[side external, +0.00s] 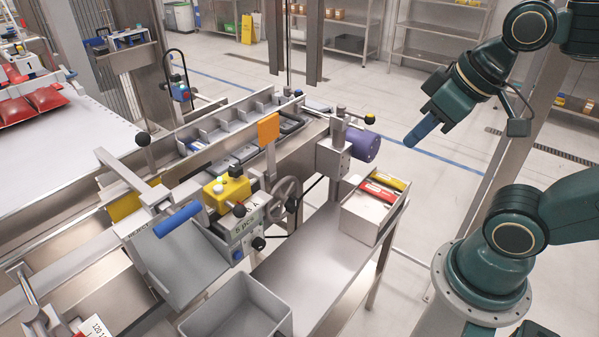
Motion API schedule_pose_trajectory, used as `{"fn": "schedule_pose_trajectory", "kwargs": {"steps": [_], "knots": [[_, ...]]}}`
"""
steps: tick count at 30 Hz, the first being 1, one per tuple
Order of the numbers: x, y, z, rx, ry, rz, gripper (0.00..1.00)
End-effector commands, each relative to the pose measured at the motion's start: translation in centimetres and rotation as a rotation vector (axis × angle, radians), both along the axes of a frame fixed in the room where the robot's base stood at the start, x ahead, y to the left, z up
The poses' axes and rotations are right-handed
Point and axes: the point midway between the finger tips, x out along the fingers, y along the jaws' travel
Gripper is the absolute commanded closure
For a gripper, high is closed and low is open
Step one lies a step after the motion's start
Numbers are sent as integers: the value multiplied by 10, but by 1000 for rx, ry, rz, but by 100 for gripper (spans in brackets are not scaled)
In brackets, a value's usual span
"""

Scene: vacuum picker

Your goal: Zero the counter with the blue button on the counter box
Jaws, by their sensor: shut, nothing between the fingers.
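A yellow housing with a round button on top sits just above the box. My gripper (410,141) is shut and empty. It hangs in the air at the upper right, well away from the counter box, with its blue fingers pointing down and left.
A handwheel (286,197) and a purple motor (362,145) stand right of the counter box. A bin (375,205) with red and yellow items is on the steel table (322,262). An empty grey bin (238,310) is at the front.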

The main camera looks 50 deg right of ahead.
Motion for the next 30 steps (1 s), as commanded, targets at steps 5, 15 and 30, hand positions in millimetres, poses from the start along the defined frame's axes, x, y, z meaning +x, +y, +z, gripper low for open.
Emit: {"fn": "schedule_pose_trajectory", "kwargs": {"steps": [5,15,30], "knots": [[2,0,-1,-3,2,5,100],[24,3,-12,-44,21,73,100],[83,20,-55,-211,60,292,100]]}}
